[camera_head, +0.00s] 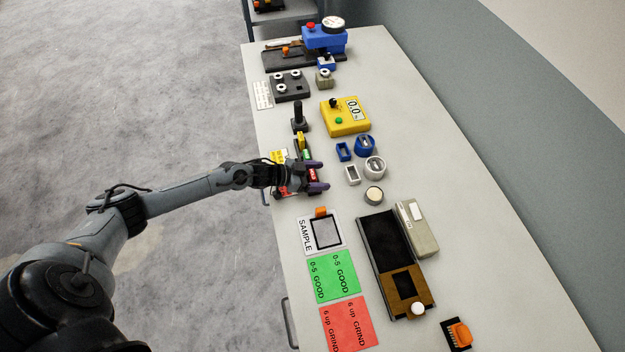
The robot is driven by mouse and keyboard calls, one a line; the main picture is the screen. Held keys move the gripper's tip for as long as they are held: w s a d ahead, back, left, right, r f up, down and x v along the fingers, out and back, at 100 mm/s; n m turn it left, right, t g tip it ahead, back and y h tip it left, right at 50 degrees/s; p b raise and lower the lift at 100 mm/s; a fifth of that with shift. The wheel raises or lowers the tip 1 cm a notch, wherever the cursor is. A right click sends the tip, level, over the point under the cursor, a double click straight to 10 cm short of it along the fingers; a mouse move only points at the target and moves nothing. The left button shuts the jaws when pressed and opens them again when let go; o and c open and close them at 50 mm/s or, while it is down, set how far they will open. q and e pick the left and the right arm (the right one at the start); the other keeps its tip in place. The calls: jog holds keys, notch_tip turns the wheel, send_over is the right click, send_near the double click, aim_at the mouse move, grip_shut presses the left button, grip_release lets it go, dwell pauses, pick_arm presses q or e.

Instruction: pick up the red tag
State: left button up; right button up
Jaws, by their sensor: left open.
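My left gripper (316,176) reaches over the bench from the left, its two dark purple-tipped fingers apart. A small red tag (312,175) with pale lettering shows between the fingers, in the row of coloured tags; I cannot tell whether the fingers touch it. A green tag (306,155) and a yellow tag (301,140) stand in the same row just beyond it. The gripper and wrist hide part of the row and its holder. My right gripper is not in view.
The grey bench (450,190) runs away from me, with free room along its right side. A yellow gauge box (345,116), a black lever (299,118) and blue and white blocks (352,174) stand near the gripper. Nearer are a SAMPLE card (306,236), a green card (333,276) and a red card (348,322).

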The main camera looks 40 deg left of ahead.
pick_arm(q)
jog(key=c, duration=1)
jog(key=shift+r, duration=0.1)
jog(key=shift+c, duration=0.2)
